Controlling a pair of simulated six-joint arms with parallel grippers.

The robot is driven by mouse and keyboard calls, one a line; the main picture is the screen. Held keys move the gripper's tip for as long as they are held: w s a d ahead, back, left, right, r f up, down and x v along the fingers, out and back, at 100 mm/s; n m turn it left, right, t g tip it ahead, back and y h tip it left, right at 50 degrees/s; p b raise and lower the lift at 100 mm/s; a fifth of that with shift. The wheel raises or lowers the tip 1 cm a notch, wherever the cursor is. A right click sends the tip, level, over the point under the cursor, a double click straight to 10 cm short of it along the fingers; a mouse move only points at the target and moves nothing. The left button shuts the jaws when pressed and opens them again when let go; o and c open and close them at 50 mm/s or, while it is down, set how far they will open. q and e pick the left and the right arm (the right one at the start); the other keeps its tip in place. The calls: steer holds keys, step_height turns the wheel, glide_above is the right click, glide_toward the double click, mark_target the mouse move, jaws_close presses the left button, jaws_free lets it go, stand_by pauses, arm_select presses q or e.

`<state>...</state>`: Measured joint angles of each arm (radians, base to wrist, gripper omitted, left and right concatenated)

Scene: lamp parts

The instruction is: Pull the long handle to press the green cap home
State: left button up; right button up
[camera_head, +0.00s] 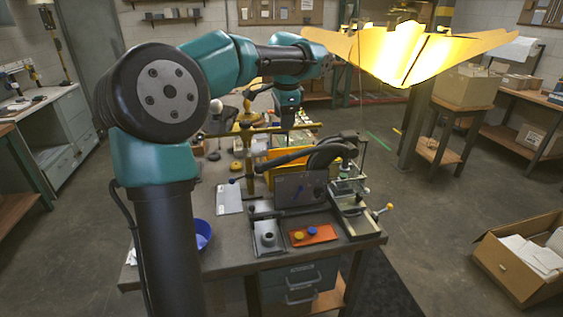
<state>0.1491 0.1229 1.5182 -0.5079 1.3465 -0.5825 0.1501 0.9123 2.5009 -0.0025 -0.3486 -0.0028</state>
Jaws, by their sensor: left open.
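A press-like fixture stands on the workbench (225,262), with a grey plate (298,190) at its front. My right gripper is not in view.
An orange tray (301,240) with a yellow and a blue piece lies at the bench front, beside a grey block (268,238). A blue bowl (202,234) is partly behind my left arm. A brass stand (247,150) with a crossbar and a yellow bin (283,157) crowd the back.

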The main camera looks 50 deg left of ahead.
mark_target(281, 157)
arm_select(q)
steer(key=a+f, duration=0.1)
steer(key=f, duration=0.4)
steer(key=w+a+f, duration=0.1)
steer(key=f, duration=1)
steer(key=shift+w+a+f, duration=0.3)
steer(key=shift+a+f, duration=0.1)
jaws_close()
